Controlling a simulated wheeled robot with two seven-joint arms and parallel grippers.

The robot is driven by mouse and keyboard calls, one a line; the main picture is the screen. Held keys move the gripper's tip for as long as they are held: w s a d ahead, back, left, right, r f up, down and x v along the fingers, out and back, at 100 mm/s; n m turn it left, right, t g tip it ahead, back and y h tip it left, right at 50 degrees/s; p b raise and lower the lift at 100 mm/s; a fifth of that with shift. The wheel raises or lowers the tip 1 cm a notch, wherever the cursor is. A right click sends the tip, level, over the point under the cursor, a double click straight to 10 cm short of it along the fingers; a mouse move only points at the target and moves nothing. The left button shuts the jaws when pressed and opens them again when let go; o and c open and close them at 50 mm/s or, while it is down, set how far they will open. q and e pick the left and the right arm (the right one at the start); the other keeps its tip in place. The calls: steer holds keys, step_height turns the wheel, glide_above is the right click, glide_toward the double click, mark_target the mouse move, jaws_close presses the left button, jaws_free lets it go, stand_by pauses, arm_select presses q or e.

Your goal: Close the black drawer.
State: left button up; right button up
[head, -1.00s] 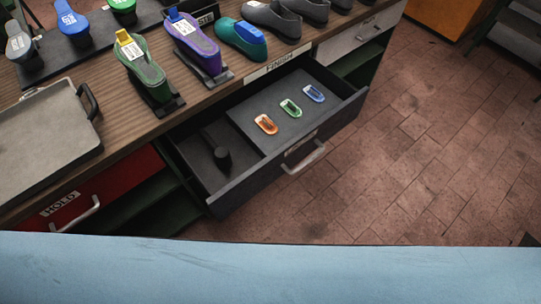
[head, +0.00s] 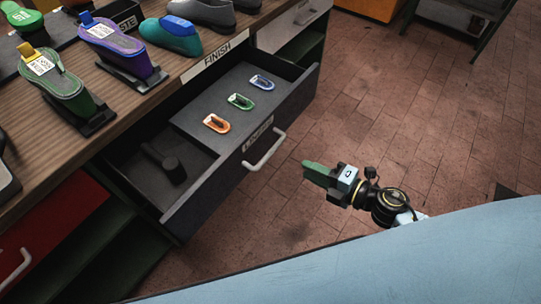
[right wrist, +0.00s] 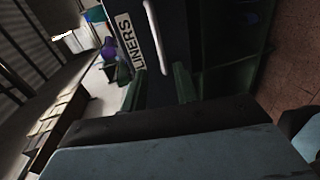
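The black drawer (head: 228,178) stands pulled out under the bench top in the head view, with a silver bar handle (head: 265,149) on its front. Inside are orange, green and blue tagged pieces on a raised panel and a dark hammer-like tool (head: 168,165). My right gripper (head: 308,169) is in front of the drawer, right of the handle and apart from it. In the right wrist view, its two green fingers (right wrist: 160,84) are spread with nothing between them, facing the drawer front with the LINERS label (right wrist: 130,43) and handle (right wrist: 158,38). My left gripper is out of view.
Shoes and shoe forms stand on the wooden bench top (head: 125,120) above the drawer. A red drawer (head: 50,235) is at the lower left, and a pale drawer (head: 305,17) is at the far right of the bench. The brick floor (head: 420,110) to the right is clear.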

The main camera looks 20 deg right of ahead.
mark_target(271, 151)
steer(key=x, duration=1.3)
steer(key=shift+w+a+r+b, duration=0.1)
steer(key=shift+w+r+b, duration=0.05)
steer(key=shift+b, duration=0.25)
steer(key=shift+c, duration=0.2)
jaws_close()
